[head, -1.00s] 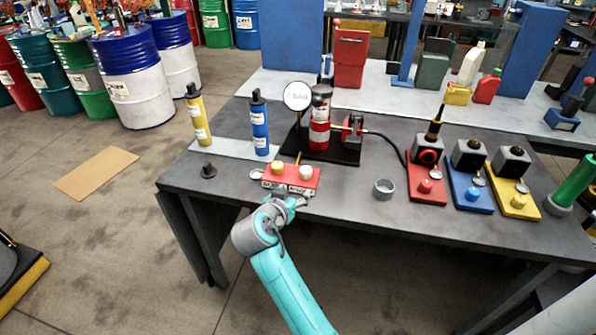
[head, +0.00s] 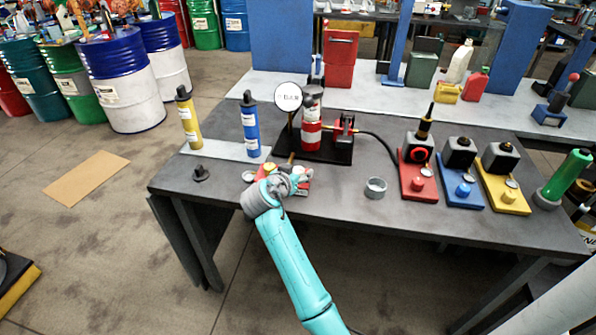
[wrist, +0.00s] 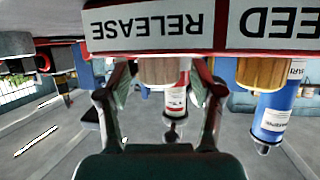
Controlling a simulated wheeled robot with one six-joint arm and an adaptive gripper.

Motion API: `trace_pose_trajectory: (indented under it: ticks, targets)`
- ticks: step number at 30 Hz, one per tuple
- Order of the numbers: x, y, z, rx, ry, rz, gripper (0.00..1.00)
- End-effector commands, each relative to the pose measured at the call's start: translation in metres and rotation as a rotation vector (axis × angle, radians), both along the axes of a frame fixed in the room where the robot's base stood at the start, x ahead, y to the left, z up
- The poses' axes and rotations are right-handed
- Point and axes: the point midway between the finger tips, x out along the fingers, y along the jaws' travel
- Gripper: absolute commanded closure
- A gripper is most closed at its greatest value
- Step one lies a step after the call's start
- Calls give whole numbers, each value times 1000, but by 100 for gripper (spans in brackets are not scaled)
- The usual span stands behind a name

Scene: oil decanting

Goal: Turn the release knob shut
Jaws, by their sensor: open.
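The red control block (head: 306,186) sits at the front left of the dark bench, mostly hidden behind my gripper (head: 283,182) in the head view. The wrist view is upside down and shows a white RELEASE label (wrist: 157,27) along the top. The pale release knob (wrist: 162,72) is below that label, between the two dark fingers of my gripper (wrist: 163,92). The fingers are open, with a gap on each side of the knob. I cannot tell how far they reach around it.
A blue cartridge (head: 250,128) and a yellow cartridge (head: 189,122) stand behind the block. A round gauge (head: 288,97) and a red-banded cylinder (head: 311,120) stand behind it too. A grey ring (head: 375,188) is to the right, with bare bench around it.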

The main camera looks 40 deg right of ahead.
Motion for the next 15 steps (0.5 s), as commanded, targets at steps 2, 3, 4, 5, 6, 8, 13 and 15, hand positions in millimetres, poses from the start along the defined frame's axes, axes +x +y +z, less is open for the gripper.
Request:
trace_pose_trajectory:
  ticks: [2, 3, 4, 5, 6, 8, 13, 15]
  targets:
    - [2, -5, -2, 0, 0, -1, 34]
    - [3, -6, -3, 0, -1, 0, 34]
    - [3, -7, -3, 0, -1, 0, 34]
    - [4, -8, -3, 0, -1, 0, 34]
    - [4, -8, -3, 0, 0, 0, 34]
    - [4, -8, -4, 0, 0, 1, 34]
    - [4, -8, -4, 0, 0, 1, 37]
    - [4, -8, -4, 0, 0, 1, 54]
